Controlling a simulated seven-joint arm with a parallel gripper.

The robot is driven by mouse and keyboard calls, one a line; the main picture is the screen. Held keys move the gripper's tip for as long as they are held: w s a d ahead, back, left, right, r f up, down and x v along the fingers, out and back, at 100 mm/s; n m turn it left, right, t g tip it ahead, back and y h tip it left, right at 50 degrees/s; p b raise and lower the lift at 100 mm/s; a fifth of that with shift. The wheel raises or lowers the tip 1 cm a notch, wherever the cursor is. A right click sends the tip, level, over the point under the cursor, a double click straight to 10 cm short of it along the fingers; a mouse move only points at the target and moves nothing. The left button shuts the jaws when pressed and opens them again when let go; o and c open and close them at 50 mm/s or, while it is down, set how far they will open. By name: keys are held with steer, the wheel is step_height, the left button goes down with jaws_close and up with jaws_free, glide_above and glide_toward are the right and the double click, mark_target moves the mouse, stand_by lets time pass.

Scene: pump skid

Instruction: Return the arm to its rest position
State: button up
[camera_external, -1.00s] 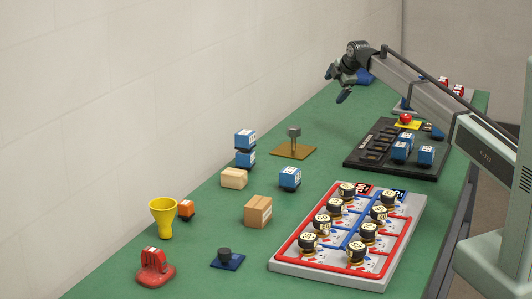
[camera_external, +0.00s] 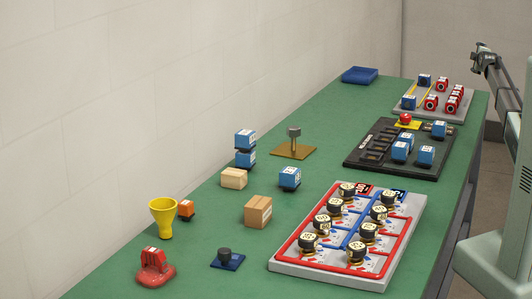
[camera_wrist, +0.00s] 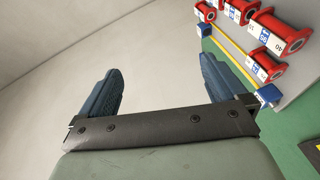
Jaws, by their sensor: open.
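My gripper (camera_wrist: 160,65) shows in the wrist view with its two dark blue fingers spread apart. Nothing is between them; only the pale wall shows there. In the external view my arm (camera_external: 497,78) is drawn back at the right edge, raised beside the far right end of the table. The fingers cannot be made out clearly in that view. The arm is clear of the things on the table.
The green table (camera_external: 335,125) holds a valve board (camera_external: 280,267), a black rack (camera_external: 350,162), and a grey board with red and blue spools (camera_external: 463,117). A blue tray (camera_external: 360,75), yellow funnel (camera_external: 163,217) and boxes (camera_external: 258,211) stand along it.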

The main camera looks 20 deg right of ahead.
steer(key=s+d+f+m+h, duration=0.2)
steer(key=s+d+m+h, duration=0.15)
steer(key=s+d, duration=0.8)
steer(key=s+d+f+m+g, duration=0.1)
steer(key=s+d+f+m, duration=0.2)
steer(key=f, duration=0.6)
steer(key=s+a+f+m+g+y, duration=0.25)
steer(key=a+f, duration=0.55)
steer(key=f, duration=0.4)
steer(key=s+a+f+m+g+y, duration=0.1)
steer(key=a+f+m+y, duration=0.15)
steer(key=a+f, duration=0.75)
steer(key=s+a+f+m+g+y, duration=0.1)
steer(key=a+f+m+g+y, duration=0.15)
steer(key=a+f, duration=0.75)
steer(key=s+a+f+n+g+y, duration=0.2)
steer(key=s+a+f+g+y, duration=0.25)
steer(key=s+a+f, duration=1.5)
steer(key=s+a+f+g, duration=0.1)
steer(key=s+a+g, duration=0.2)
steer(key=s, duration=0.7)
steer(key=s+a+f+n+g, duration=0.1)
steer(key=s+a+f+g, duration=0.1)
steer(key=s+a, duration=0.4)
steer(key=s+a+f+g+h, duration=0.1)
steer(key=s+a+g, duration=0.3)
steer(key=s, duration=1)
steer(key=shift+a+f+n, duration=0.35)
steer(key=shift+a+n, duration=0.05)
